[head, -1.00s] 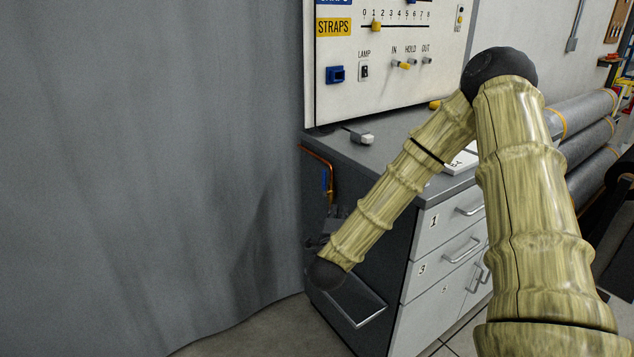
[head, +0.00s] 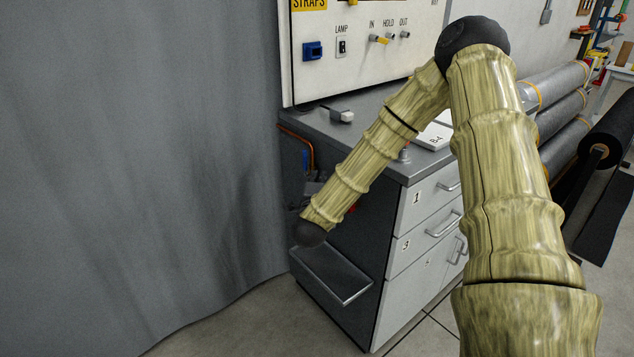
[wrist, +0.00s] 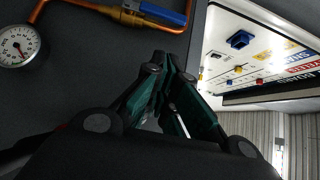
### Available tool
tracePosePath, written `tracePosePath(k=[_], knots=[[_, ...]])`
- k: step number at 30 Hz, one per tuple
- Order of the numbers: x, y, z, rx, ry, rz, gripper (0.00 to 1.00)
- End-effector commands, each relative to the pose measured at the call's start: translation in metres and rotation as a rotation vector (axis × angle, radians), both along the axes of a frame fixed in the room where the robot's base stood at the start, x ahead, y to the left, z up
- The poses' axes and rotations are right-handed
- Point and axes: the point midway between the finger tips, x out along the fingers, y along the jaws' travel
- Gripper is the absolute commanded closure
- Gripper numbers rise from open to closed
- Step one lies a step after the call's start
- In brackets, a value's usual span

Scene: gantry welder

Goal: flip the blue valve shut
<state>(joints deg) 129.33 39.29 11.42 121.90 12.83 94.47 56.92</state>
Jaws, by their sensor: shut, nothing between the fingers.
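The blue valve handle (wrist: 164,12) shows at the top of the wrist view, lying roughly along the copper pipe (wrist: 122,14). In the head view the blue handle (head: 305,160) is a small upright strip beside the pipe (head: 311,150) on the cabinet's left side. My gripper (wrist: 161,58) is shut and empty, its dark green fingers pointing toward the dark panel. Its tips appear below the handle in the wrist view, apart from it. In the head view my arm and its dark joint largely hide the gripper.
A round gauge (wrist: 17,46) sits left of the pipe in the wrist view. The grey cabinet (head: 345,235) has a tray (head: 345,288) low on its side. A control board (head: 360,60) stands above its top. A grey curtain (head: 140,160) hangs close on the left.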

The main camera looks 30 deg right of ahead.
Motion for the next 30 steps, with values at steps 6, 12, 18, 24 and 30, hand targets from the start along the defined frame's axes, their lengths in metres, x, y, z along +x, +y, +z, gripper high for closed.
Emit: tracePosePath(k=[6,12,18,24,30], knots=[[0.027,-0.025,0.001,-0.001,-0.001,-0.004,1.00],[0.054,-0.033,0.001,-0.001,0.000,-0.001,1.00],[0.072,-0.032,0.000,0.000,0.000,-0.002,1.00],[0.078,-0.032,0.000,0.000,0.000,-0.002,1.00],[0.078,-0.031,0.000,0.000,0.000,-0.002,1.00]])
